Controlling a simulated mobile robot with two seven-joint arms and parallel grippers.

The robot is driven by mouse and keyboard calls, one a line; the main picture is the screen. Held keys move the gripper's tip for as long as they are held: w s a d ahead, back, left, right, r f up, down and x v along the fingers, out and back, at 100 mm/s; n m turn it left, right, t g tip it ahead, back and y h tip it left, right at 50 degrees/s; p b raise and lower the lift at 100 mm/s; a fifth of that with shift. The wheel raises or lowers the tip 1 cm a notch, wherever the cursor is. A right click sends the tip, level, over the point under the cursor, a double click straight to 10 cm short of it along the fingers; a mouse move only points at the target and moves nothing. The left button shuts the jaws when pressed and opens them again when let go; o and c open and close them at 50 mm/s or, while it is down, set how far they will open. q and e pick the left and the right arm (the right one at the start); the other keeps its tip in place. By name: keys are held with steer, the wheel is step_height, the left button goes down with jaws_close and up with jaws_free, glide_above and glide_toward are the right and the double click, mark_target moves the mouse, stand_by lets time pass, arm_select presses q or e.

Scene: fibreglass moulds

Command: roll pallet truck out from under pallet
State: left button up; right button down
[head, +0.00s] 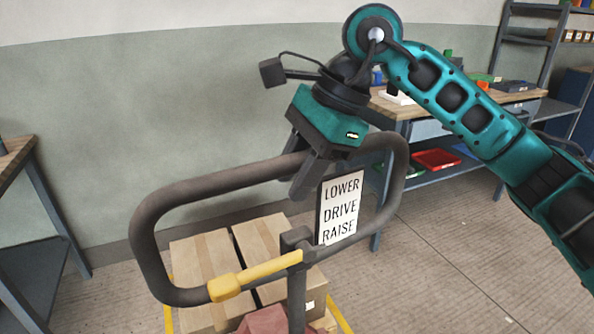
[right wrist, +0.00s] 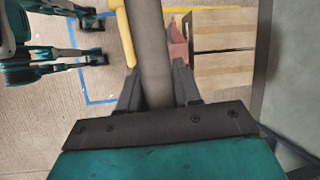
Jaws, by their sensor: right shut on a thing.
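The pallet truck shows as a dark grey handle loop (head: 147,225) with a yellow lever (head: 255,275), a post and part of a red body (head: 265,321) below. A sign (head: 339,212) reading LOWER, DRIVE, RAISE stands inside the loop. My right gripper (head: 310,178) is shut on the top bar of the loop. In the right wrist view the bar (right wrist: 151,50) runs between the fingers (right wrist: 157,88). Cardboard boxes (head: 203,268) stand behind the handle. My left gripper is not in view.
A workbench (head: 440,100) with bins stands against the wall at the right, with a shelf rack (head: 530,45) beyond. Another bench (head: 15,155) is at the left edge. The floor (head: 450,270) at the right front is clear. Yellow lines flank the boxes; a blue line (right wrist: 88,82) marks the floor.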

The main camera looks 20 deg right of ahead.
stand_by(0.3)
steer(key=shift+s+f, duration=0.1)
steer(key=shift+s, duration=0.1)
arm_select(q)
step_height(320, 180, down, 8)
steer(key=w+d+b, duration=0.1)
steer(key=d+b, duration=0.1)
steer(key=b, duration=0.9)
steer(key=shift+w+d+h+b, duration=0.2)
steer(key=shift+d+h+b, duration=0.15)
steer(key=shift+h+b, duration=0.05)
arm_select(e)
steer(key=s+f+t, duration=0.1)
steer(key=s+f, duration=0.1)
steer(key=s, duration=1.8)
steer(key=shift+s+d+f+t, duration=0.3)
steer(key=shift+s+f, duration=0.1)
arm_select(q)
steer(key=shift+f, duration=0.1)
